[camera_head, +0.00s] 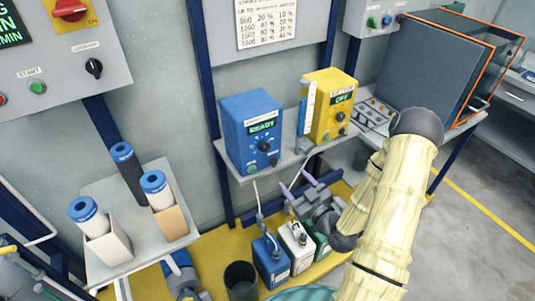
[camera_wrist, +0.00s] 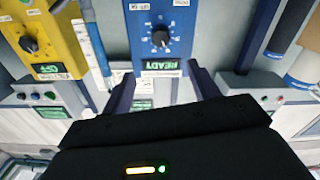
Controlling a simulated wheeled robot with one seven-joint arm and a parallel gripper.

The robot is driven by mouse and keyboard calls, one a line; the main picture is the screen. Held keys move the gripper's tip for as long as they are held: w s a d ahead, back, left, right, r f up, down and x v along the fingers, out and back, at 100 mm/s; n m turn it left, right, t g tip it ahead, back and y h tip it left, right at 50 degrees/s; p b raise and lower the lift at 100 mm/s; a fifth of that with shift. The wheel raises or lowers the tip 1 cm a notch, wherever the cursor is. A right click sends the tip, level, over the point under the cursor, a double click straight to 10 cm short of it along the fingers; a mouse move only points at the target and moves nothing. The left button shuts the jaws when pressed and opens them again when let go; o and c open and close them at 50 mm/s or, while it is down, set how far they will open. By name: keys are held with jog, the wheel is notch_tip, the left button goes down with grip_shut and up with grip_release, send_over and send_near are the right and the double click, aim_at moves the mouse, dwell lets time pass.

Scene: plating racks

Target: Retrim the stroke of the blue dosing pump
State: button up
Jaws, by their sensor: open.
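The blue dosing pump (camera_head: 252,132) stands upright on a wall shelf in the head view, its green display reading READY. Its dark stroke knob (camera_head: 264,146) is on the front face. In the wrist view the pump (camera_wrist: 178,20) appears upside down, with the round scaled knob (camera_wrist: 160,38) near the top centre. My gripper (camera_head: 294,181) is in front of and below the shelf edge, its two fingers apart and empty. In the wrist view the gripper (camera_wrist: 162,82) frames the space by the READY display, and the knob is beyond the fingertips, apparently untouched.
A yellow pump (camera_head: 329,105) with a green display stands right of the blue one. A printed percent chart (camera_head: 266,22) hangs above. Blue, white and green jugs (camera_head: 271,260) stand on a yellow platform below. Blue-capped cylinders (camera_head: 155,190) are at left. Thin tubes run below the shelf.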

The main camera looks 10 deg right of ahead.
aim_at(266, 149)
jog(key=b+x, duration=1)
jog(key=x, duration=0.6)
jog(key=shift+w+a+b, duration=0.15)
jog(key=shift+w+b, duration=0.1)
jog(key=shift+b, duration=0.05)
dwell(0.3)
jog(key=c, duration=1)
jog(key=shift+o, duration=0.2)
